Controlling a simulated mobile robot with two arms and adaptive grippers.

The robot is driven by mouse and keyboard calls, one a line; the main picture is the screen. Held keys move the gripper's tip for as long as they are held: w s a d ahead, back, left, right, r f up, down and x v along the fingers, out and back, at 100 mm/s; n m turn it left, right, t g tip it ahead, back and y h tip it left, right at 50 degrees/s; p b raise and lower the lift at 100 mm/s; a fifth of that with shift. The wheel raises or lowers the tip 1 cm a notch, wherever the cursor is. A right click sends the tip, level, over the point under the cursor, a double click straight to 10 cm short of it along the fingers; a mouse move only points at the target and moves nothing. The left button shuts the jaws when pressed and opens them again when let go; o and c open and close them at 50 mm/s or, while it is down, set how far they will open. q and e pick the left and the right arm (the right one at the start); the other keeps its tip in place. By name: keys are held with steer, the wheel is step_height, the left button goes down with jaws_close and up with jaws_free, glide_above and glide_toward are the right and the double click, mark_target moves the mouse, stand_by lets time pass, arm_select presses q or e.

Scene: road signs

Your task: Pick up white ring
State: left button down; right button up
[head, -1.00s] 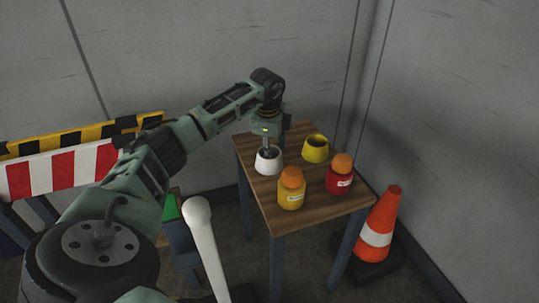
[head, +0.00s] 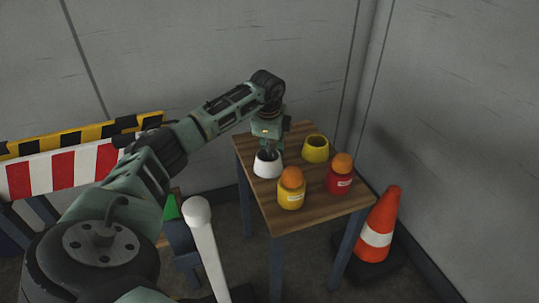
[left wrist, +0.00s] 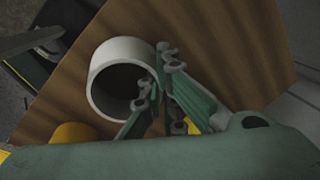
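The white ring (head: 267,168) stands on the small wooden table, near its left edge. In the left wrist view the white ring (left wrist: 97,72) shows its round dark opening. My left gripper (head: 268,152) points down at the ring's rim. In the left wrist view the left gripper (left wrist: 155,78) has its fingertips apart at the ring's right side, one over the opening and one outside, with the wall between them. Whether they touch the wall cannot be told. My right gripper is not in view.
On the wooden table (head: 252,148) stand a yellow ring (head: 315,150), a yellow jar (head: 291,194) and a red jar (head: 339,180), both orange-topped. A traffic cone (head: 377,225) stands right of the table. A white post (head: 206,240) and a striped barrier (head: 62,170) are at left.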

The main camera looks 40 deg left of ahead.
arm_select(q)
steer(key=shift+r, duration=0.25)
step_height(320, 180, up, 9)
steer(key=shift+r+p, duration=0.1)
steer(key=shift+p, duration=0.6)
steer(key=shift+r, duration=0.2)
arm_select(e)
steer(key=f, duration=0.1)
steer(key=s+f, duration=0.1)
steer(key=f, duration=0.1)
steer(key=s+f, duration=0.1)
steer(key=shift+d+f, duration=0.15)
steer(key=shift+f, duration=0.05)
